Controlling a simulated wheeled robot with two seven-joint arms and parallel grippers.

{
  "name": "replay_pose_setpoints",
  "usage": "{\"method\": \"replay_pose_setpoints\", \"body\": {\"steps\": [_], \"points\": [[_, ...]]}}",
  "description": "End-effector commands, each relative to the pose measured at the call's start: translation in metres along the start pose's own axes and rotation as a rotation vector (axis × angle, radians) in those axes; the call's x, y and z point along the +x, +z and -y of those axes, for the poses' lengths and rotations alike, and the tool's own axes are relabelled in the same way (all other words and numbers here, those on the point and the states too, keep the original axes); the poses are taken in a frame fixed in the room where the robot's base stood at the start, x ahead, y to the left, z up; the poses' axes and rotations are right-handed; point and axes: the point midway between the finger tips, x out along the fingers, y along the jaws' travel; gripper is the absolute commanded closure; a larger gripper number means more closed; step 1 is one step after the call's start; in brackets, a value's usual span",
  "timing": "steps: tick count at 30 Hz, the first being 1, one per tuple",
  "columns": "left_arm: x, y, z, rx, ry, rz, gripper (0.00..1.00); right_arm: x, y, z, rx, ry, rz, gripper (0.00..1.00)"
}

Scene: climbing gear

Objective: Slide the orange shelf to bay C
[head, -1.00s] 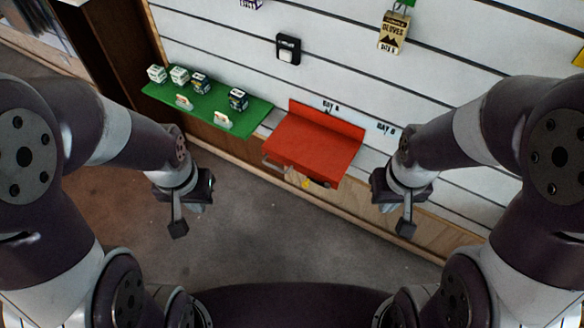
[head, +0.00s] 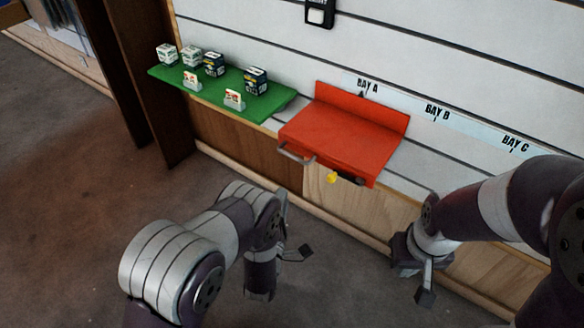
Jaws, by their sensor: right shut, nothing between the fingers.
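The orange-red shelf (head: 345,137) is mounted on the slatted wall, empty on top, with its upright back under the BAY A label (head: 367,86). A grey bar handle (head: 296,155) is at its front left, and a yellow knob (head: 332,178) shows under its front edge. The BAY C label (head: 515,144) is farther right, past the BAY B label (head: 437,112). My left gripper (head: 300,253) is below and in front of the shelf, apart from it; its fingers are partly hidden. My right gripper (head: 425,296) is shut and empty, below and right of the shelf.
A green shelf (head: 225,98) with several small boxes and cards adjoins the orange shelf on the left. A dark post (head: 143,80) stands at far left. The wall right of the orange shelf, under bays B and C, holds no shelf.

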Motion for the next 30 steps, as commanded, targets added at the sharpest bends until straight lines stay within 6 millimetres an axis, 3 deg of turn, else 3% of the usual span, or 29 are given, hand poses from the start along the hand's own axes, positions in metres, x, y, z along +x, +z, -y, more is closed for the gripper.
{"method": "replay_pose_setpoints", "body": {"steps": [5,12,16,21,28,29,30], "points": [[0.025,0.0,0.001,-0.03,0.006,-0.001,0.62,0.008,0.001,0.0,0.0,0.0,0.001,1.0],[0.086,-0.001,0.003,-0.028,0.005,-0.002,0.62,0.025,0.003,0.0,0.0,0.0,0.001,1.0],[0.111,0.0,0.002,-0.028,0.002,0.0,0.62,0.03,0.004,0.0,0.0,0.0,0.001,1.0],[0.126,0.0,0.0,-0.026,0.0,0.0,0.62,0.033,0.004,0.0,0.0,0.0,0.001,1.0],[0.127,0.0,0.0,-0.026,-0.001,0.0,0.62,0.032,0.004,0.0,0.0,0.0,0.001,1.0],[0.127,0.0,0.0,-0.026,-0.001,0.0,0.66,0.032,0.004,0.0,0.0,0.0,0.001,1.0],[0.127,0.0,0.0,-0.026,-0.001,0.0,0.79,0.032,0.004,0.0,0.0,0.0,0.001,1.0]]}}
